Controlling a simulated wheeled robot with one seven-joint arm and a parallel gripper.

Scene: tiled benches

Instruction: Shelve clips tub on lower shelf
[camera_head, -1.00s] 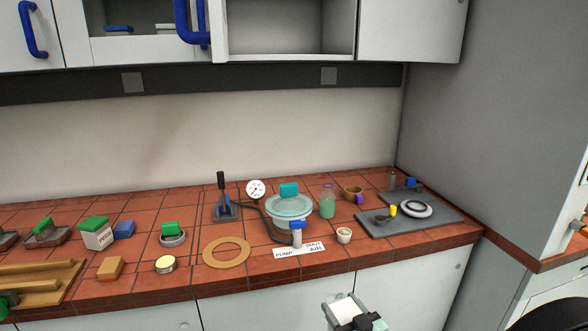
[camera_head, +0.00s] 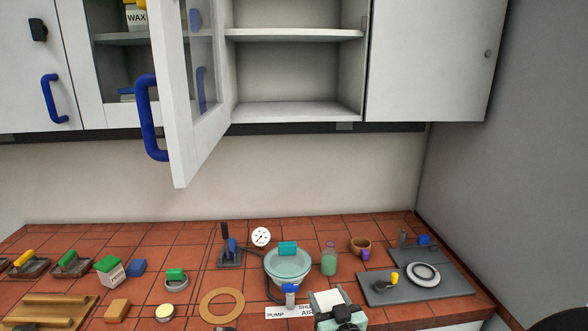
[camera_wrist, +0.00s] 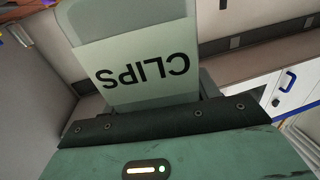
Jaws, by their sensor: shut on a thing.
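The clips tub (camera_wrist: 135,70) fills the upper middle of the wrist view, a grey tub with a pale label reading CLIPS, upside down in that picture. My gripper (camera_head: 335,303) is shut on it, low in the head view over the front of the bench. The tub's pale top (camera_head: 327,299) shows there. The fingertips are mostly hidden. The lower shelf (camera_head: 295,112) is the floor of the open wall cabinet, above and behind my gripper, and looks empty. An upper shelf (camera_head: 290,35) crosses above it.
A glazed cabinet door (camera_head: 182,140) with a blue handle (camera_head: 147,115) stands open at the left of the shelf opening. Below are a glass bowl (camera_head: 288,268), a green bottle (camera_head: 329,262), a gauge (camera_head: 261,237) and a grey board (camera_head: 385,292) on the tiled bench.

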